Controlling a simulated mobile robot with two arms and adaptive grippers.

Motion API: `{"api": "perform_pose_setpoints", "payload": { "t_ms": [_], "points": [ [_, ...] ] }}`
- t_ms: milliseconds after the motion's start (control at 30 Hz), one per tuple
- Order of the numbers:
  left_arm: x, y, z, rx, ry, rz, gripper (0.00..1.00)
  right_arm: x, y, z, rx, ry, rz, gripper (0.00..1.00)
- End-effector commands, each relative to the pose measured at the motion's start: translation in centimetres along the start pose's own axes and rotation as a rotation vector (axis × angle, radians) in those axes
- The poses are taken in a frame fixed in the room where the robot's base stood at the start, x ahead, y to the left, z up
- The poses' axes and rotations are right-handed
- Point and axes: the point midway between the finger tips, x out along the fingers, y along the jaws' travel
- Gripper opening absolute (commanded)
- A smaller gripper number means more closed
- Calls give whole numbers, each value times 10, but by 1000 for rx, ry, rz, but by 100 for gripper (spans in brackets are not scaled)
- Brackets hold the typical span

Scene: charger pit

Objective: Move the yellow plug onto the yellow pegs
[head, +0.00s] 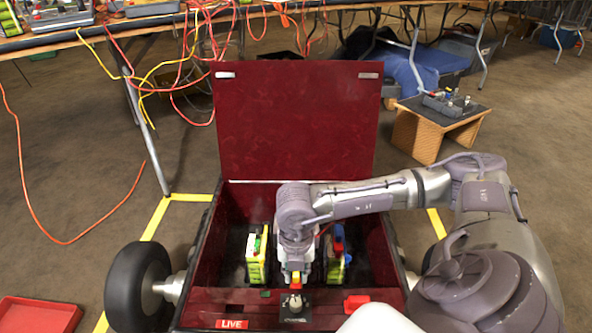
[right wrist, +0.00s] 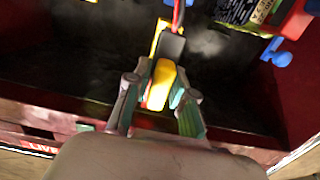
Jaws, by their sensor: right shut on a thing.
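The yellow plug (right wrist: 162,84) sits between the two fingers of my right gripper (right wrist: 160,103) in the right wrist view. A dark part (right wrist: 172,46) and a red cable (right wrist: 177,14) extend from its far end. In the head view my right gripper (head: 294,272) points down inside the front of a dark red box, and a bit of yellow and red shows at its tips. I cannot make out the yellow pegs for certain; the gripper and arm cover the middle of the box. My left gripper is not in view.
The dark red box (head: 208,262) has its lid (head: 297,120) standing open behind. Yellow-green blocks (head: 254,268) stand left and right of my gripper. A pale knob (head: 294,304) and a red block (head: 357,302) are on the front edge. A wheel (head: 138,287) is at left.

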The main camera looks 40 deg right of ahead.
Motion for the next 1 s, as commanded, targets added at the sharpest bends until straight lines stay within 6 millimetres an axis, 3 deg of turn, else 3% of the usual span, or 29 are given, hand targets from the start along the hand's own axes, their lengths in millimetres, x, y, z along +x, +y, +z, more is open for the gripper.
{"api": "perform_pose_setpoints", "payload": {
  "t_ms": [167, 200, 367, 767, 1000],
  "points": [
    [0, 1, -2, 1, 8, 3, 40, 5, 0, 0, 0, 0, 0, 0],
    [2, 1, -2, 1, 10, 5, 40, 4, 0, 0, 0, 0, 0, 26],
    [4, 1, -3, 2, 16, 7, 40, 4, 0, 0, 0, 0, 0, 52],
    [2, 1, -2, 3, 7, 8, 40, -4, 0, 1, 1, -1, 0, 52],
    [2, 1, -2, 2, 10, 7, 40, -48, 1, 1, 0, -4, 4, 52]
  ]
}}
